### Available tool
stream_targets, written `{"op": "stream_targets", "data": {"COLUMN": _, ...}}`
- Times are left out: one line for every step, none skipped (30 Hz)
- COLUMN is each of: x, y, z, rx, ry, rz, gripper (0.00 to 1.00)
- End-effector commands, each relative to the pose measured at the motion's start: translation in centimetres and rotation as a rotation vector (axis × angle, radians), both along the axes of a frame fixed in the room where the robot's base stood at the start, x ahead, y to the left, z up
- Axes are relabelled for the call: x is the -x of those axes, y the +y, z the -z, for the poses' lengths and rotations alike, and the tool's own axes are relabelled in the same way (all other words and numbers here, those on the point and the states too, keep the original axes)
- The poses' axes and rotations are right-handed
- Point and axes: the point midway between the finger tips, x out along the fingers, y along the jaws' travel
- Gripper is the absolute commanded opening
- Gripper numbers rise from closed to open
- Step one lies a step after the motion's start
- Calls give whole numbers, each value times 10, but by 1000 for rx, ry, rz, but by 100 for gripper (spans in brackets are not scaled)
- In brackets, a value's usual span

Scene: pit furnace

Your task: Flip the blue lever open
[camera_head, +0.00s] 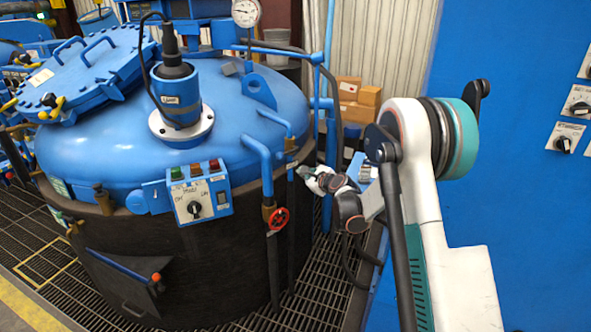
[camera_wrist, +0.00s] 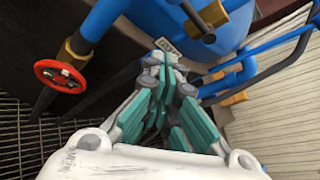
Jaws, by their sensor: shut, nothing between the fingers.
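My gripper (camera_head: 309,174) is shut and empty at the right side of the furnace, beside its dark wall and the vertical pipes. In the wrist view the green-padded fingers (camera_wrist: 165,62) come together in the middle. Another thin blue bar with an orange tip (camera_head: 120,266) slants down the front wall of the furnace, far left of my gripper. I cannot tell for certain which bar is the task's lever.
A red handwheel (camera_head: 278,218) on a blue pipe is left of my gripper; it also shows in the wrist view (camera_wrist: 62,76). A control box (camera_head: 196,195) is on the furnace front. Blue pipes (camera_head: 326,80) rise behind the gripper. A blue cabinet (camera_head: 520,190) stands at the right.

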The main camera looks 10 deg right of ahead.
Motion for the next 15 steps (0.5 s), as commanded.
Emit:
{"op": "stream_targets", "data": {"x": -5, "y": 2, "z": 3, "rx": 0, "ry": 0, "rz": -1, "gripper": 0}}
{"op": "stream_targets", "data": {"x": -9, "y": 3, "z": 5, "rx": 0, "ry": 0, "rz": -1, "gripper": 0}}
{"op": "stream_targets", "data": {"x": -15, "y": 4, "z": 7, "rx": 0, "ry": 0, "rz": -1, "gripper": 0}}
{"op": "stream_targets", "data": {"x": -20, "y": 6, "z": 9, "rx": 0, "ry": 0, "rz": -1, "gripper": 0}}
{"op": "stream_targets", "data": {"x": -25, "y": 7, "z": 11, "rx": 0, "ry": 0, "rz": -1, "gripper": 0}}
{"op": "stream_targets", "data": {"x": -32, "y": 9, "z": 14, "rx": 0, "ry": 0, "rz": -2, "gripper": 0}}
{"op": "stream_targets", "data": {"x": -37, "y": 10, "z": 16, "rx": 0, "ry": 0, "rz": -2, "gripper": 0}}
{"op": "stream_targets", "data": {"x": -42, "y": 11, "z": 18, "rx": 1, "ry": -1, "rz": -2, "gripper": 0}}
{"op": "stream_targets", "data": {"x": -49, "y": 12, "z": 20, "rx": 0, "ry": 0, "rz": -2, "gripper": 0}}
{"op": "stream_targets", "data": {"x": -54, "y": 14, "z": 22, "rx": 0, "ry": 0, "rz": -2, "gripper": 0}}
{"op": "stream_targets", "data": {"x": -59, "y": 15, "z": 24, "rx": 0, "ry": 0, "rz": -1, "gripper": 0}}
{"op": "stream_targets", "data": {"x": -65, "y": 16, "z": 26, "rx": 0, "ry": 0, "rz": -1, "gripper": 0}}
{"op": "stream_targets", "data": {"x": -69, "y": 18, "z": 27, "rx": 0, "ry": 0, "rz": -1, "gripper": 0}}
{"op": "stream_targets", "data": {"x": -73, "y": 19, "z": 29, "rx": 0, "ry": 0, "rz": -2, "gripper": 0}}
{"op": "stream_targets", "data": {"x": -80, "y": 20, "z": 31, "rx": 0, "ry": 0, "rz": -2, "gripper": 0}}
